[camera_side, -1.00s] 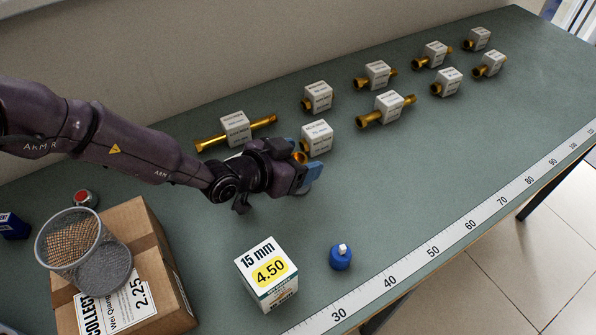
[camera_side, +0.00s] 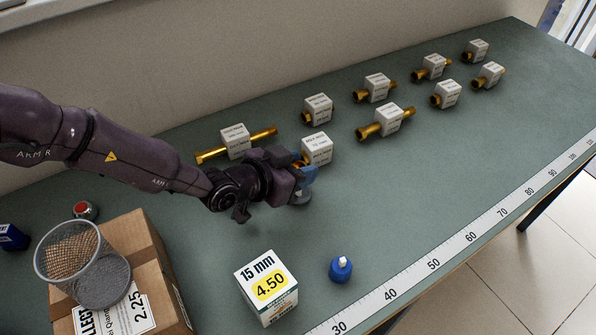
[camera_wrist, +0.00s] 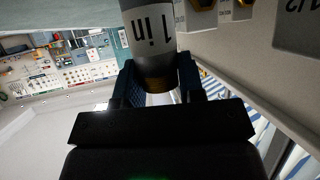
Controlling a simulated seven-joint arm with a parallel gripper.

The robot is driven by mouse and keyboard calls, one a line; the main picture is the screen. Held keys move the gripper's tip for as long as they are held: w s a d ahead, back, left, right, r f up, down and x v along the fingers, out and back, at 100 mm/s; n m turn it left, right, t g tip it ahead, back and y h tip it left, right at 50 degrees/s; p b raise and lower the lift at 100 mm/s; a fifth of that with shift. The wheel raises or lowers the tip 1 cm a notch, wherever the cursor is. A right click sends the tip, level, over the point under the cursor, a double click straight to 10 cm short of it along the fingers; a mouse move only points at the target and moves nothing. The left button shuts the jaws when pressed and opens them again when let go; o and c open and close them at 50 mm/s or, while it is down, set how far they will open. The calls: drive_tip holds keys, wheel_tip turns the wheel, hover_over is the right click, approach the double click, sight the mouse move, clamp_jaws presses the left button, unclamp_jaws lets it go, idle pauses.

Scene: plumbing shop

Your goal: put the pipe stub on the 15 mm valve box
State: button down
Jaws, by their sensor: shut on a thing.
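The pipe stub (camera_wrist: 150,40) is a grey cylinder with a white "1 in" label and a brassy end. In the wrist view it sits between the two blue fingers of my gripper (camera_wrist: 160,85). The 15 mm valve box (camera_side: 267,290) is white with a yellow "4.50" patch. It stands on the bench nearer the front edge, apart from my gripper, with its top bare.
A cardboard box (camera_side: 165,270) with a mesh cup (camera_side: 70,262) is at the left. Several tagged brass fittings, one tag (camera_side: 317,149) close to my gripper, line the back. The bench between gripper and valve box is clear.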

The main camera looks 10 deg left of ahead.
drive_tip(key=s+a+r, duration=0.8)
drive_tip(key=s+r, duration=0.3)
drive_tip(key=r, duration=0.1)
drive_tip(key=s+d+r+m+g+h, duration=0.3)
drive_tip(key=s+d+r+m, duration=0.1)
drive_tip(key=s+d, duration=0.4)
hover_over(265, 278)
drive_tip(key=shift+h, duration=0.3)
drive_tip(key=shift+d+f, duration=0.1)
drive_tip(key=shift+f, duration=3.6)
drive_tip(key=shift+f, duration=0.1)
drive_tip(key=c, duration=0.7)
unclamp_jaws()
drive_tip(key=shift+f, duration=0.1)
drive_tip(key=shift+c, duration=0.2)
